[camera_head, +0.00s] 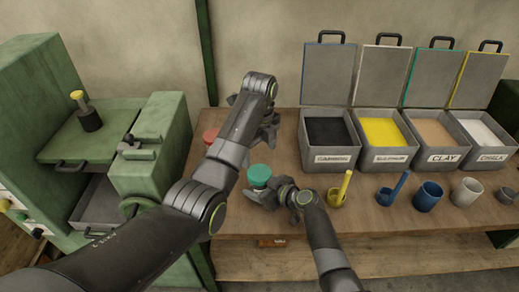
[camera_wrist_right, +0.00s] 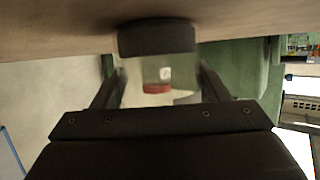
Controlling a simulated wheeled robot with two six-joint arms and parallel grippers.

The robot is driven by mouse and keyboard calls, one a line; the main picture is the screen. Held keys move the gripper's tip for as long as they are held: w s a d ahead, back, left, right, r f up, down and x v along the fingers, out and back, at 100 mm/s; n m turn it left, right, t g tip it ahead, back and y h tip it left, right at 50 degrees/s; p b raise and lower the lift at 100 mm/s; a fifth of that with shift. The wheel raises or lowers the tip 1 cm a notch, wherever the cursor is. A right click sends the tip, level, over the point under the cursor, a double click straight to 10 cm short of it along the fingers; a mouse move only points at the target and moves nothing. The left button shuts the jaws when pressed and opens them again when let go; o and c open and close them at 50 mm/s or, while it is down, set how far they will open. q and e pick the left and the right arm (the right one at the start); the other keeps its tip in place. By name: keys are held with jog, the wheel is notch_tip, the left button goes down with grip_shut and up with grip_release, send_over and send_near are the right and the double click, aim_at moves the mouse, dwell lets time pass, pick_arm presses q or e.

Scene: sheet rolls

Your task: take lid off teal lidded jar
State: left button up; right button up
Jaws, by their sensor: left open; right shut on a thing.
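The teal lidded jar stands on the wooden table; its teal lid (camera_head: 260,175) is on top in the head view. My right gripper (camera_head: 266,196) is shut on the jar below the lid, its body largely hidden by the gripper. The right wrist view shows a dark round part (camera_wrist_right: 157,38) and a see-through part beyond the finger ends; which belongs to which jar is unclear. My left gripper (camera_head: 268,125) is open and empty, behind the teal jar and partly hidden by its own arm.
A red-lidded jar (camera_head: 211,136) stands left of the teal jar, partly behind my left arm. A green press (camera_head: 158,150) is at the left. Several open bins (camera_head: 330,154) line the right back, with cups (camera_head: 428,196) and scoops (camera_head: 345,185) in front.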

aim_at(260, 172)
pick_arm(q)
jog(key=shift+f, duration=4)
jog(key=c, duration=1)
jog(key=n, duration=0.9)
jog(key=shift+n, duration=0.4)
jog(key=o, duration=1.1)
